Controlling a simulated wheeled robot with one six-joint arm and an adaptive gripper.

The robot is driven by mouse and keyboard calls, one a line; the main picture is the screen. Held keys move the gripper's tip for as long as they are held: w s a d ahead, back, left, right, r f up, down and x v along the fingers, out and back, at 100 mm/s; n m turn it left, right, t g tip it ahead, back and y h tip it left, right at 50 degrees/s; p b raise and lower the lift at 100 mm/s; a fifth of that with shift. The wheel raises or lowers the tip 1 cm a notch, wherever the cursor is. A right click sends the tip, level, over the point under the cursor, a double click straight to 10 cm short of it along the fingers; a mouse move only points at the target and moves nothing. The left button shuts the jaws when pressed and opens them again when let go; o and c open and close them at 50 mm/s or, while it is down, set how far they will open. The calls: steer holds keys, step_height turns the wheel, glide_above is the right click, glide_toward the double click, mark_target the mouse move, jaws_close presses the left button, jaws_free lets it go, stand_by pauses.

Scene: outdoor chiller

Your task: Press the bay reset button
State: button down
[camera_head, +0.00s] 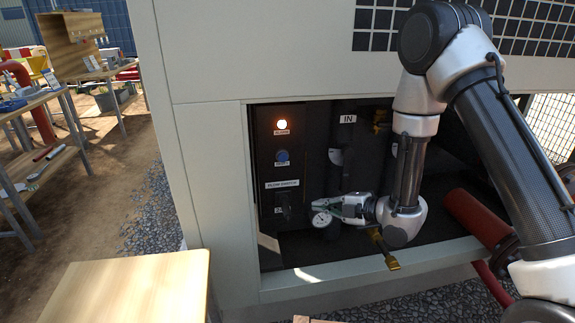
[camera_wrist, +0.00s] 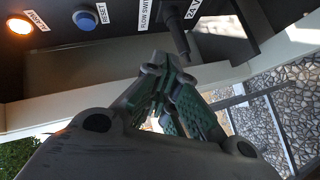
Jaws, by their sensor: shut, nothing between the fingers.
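The blue round reset button (camera_head: 282,156) sits on the dark control panel (camera_head: 266,208) inside the open bay, below a lit orange alarm lamp (camera_head: 282,124). In the wrist view the blue button (camera_wrist: 85,19) is at the upper left, beside its RESET label, and the lit lamp (camera_wrist: 19,25) is left of it. My gripper (camera_head: 318,208) is shut and empty, pointing left toward the panel, lower and to the right of the button and apart from it. In the wrist view my gripper's fingers (camera_wrist: 160,65) are together.
A flow switch label (camera_head: 282,184) and a dark switch (camera_head: 283,212) are below the button. A yellow-handled valve (camera_head: 384,250) and red pipe (camera_head: 478,218) are right. The bay's frame (camera_head: 250,165) edges the opening. A wooden table (camera_head: 135,290) stands front left.

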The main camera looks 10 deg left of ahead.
mark_target(283, 157)
step_height(283, 157, up, 8)
steer(key=a+n+t+y, duration=0.1)
steer(key=n+y, duration=0.2)
steer(key=n, duration=0.1)
steer(key=shift+w+a+t, duration=0.3)
steer(key=shift+f, duration=0.1)
steer(key=w+d+x, duration=0.1)
steer(key=w+x, duration=0.1)
steer(key=x, duration=1)
steer(key=shift+w+a, duration=0.25)
steer(key=shift+w, duration=0.15)
